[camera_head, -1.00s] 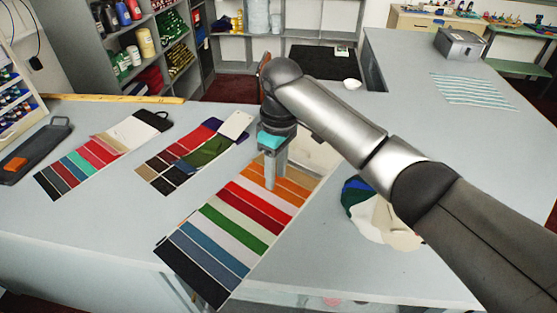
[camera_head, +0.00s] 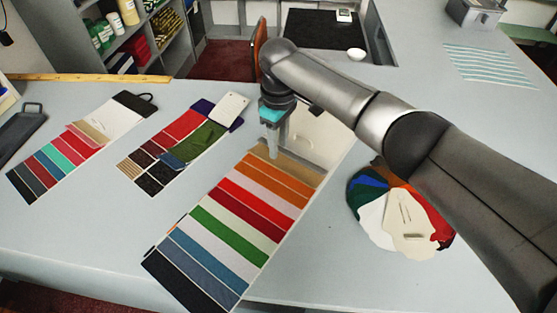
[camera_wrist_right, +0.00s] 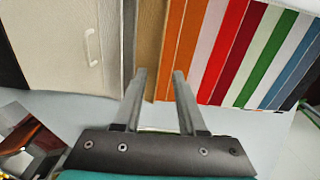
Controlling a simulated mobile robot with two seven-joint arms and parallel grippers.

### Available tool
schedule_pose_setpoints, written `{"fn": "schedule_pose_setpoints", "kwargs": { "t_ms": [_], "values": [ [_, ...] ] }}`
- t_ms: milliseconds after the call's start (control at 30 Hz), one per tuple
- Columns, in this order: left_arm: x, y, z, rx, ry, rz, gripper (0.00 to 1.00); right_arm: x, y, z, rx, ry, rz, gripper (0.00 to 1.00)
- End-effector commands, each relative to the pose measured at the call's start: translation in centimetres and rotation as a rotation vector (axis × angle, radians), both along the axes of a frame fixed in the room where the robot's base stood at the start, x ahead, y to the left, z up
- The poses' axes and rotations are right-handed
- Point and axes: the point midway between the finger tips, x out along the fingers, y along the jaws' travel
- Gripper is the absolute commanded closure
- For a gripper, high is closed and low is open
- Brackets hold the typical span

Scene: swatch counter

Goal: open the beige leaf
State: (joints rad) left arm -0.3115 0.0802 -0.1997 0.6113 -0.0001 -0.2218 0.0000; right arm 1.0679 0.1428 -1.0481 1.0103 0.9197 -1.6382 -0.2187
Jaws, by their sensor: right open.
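A long swatch book (camera_head: 228,232) with several coloured strips lies in the middle of the counter. Its beige leaf (camera_head: 300,172) is the tan strip at the far end of the colours, between orange and the pale cover. The beige leaf shows in the wrist view (camera_wrist_right: 151,30), left of the orange strips. My right gripper (camera_head: 273,153) is over the far left corner of the book, close to the beige leaf's left end. In the wrist view its two fingers (camera_wrist_right: 159,74) are apart with nothing between them, near the beige and orange strips' ends. Contact cannot be told. My left gripper is out of view.
Two other swatch books (camera_head: 58,165) (camera_head: 182,148) lie to the left. A round fan of swatches (camera_head: 407,217) lies to the right, partly behind my right arm. A yellow ruler (camera_head: 95,78) lies along the back edge.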

Motion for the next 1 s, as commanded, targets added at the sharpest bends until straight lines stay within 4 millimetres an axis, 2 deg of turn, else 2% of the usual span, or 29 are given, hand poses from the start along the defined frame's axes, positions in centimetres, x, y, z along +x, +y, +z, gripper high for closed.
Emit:
{"fn": "schedule_pose_setpoints", "kwargs": {
  "t_ms": [100, 300, 500, 767, 1000],
  "values": [
    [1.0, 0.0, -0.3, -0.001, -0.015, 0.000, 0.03, -0.1, 0.0, -2.8, -0.001, 0.003, 0.000, 0.60],
    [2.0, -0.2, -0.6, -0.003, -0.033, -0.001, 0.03, -0.1, 0.1, -5.7, 0.000, 0.001, 0.001, 0.60],
    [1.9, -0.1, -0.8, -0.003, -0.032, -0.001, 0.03, 0.0, 0.0, -6.9, 0.000, 0.000, 0.000, 0.60],
    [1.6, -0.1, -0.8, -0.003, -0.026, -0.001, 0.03, 0.0, 0.0, -6.9, 0.000, 0.000, 0.000, 0.60],
    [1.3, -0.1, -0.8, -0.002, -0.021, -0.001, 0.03, 0.0, 0.0, -6.9, 0.000, 0.000, 0.001, 0.84]
  ]
}}
